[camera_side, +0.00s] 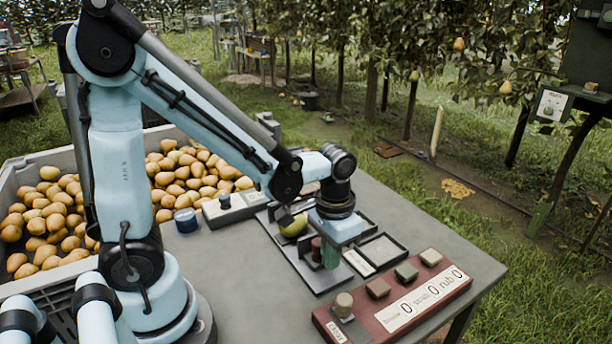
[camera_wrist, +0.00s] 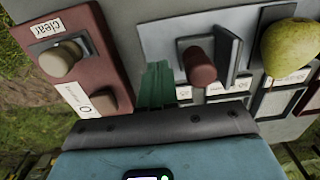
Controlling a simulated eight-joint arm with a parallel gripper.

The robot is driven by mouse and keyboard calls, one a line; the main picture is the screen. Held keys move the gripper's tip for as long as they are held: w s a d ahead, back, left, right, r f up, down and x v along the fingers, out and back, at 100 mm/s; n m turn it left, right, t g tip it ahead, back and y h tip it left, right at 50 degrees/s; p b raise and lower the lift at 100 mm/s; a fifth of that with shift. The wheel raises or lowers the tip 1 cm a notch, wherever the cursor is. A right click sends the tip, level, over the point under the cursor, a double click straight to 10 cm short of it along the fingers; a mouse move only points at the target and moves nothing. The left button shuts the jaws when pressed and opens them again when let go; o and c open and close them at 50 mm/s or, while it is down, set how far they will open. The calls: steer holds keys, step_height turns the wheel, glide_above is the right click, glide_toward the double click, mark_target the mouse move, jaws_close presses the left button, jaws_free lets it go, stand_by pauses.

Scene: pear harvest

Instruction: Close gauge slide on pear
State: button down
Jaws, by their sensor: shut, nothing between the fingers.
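The pear (camera_side: 293,225), yellow-green, rests at the gauge on the table; it also shows at the right of the wrist view (camera_wrist: 290,50). The gauge slide has a red-brown knob (camera_wrist: 200,66) and an upright grey plate (camera_wrist: 228,60). In the wrist view a gap shows between this plate and the pear. My gripper (camera_wrist: 157,84) has green fingers, shut and empty. They are beside the knob, on the side away from the pear. In the side view my gripper (camera_side: 330,254) is low over the gauge and partly hides the slide.
A red counter panel (camera_side: 400,305) with several knobs and a "Clear" label lies near the front table edge. A shallow framed tray (camera_side: 383,249) is beside the gauge. A grey box with a dark knob (camera_side: 224,201) stands behind. A large crate of pears (camera_side: 50,160) is at left.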

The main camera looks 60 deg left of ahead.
mark_target(318, 241)
steer(key=shift+a, duration=2.4)
stand_by(1.2)
steer(key=shift+d, duration=0.15)
steer(key=shift+d, duration=0.3)
steer(key=shift+r, duration=0.1)
steer(key=shift+r, duration=3.9)
steer(key=t, duration=0.1)
steer(key=s+r+t, duration=0.1)
steer(key=t, duration=0.1)
steer(key=shift+d, duration=0.35)
steer(key=t, duration=0.4)
steer(key=shift+s+d+r, duration=0.3)
steer(key=shift+d, duration=0.1)
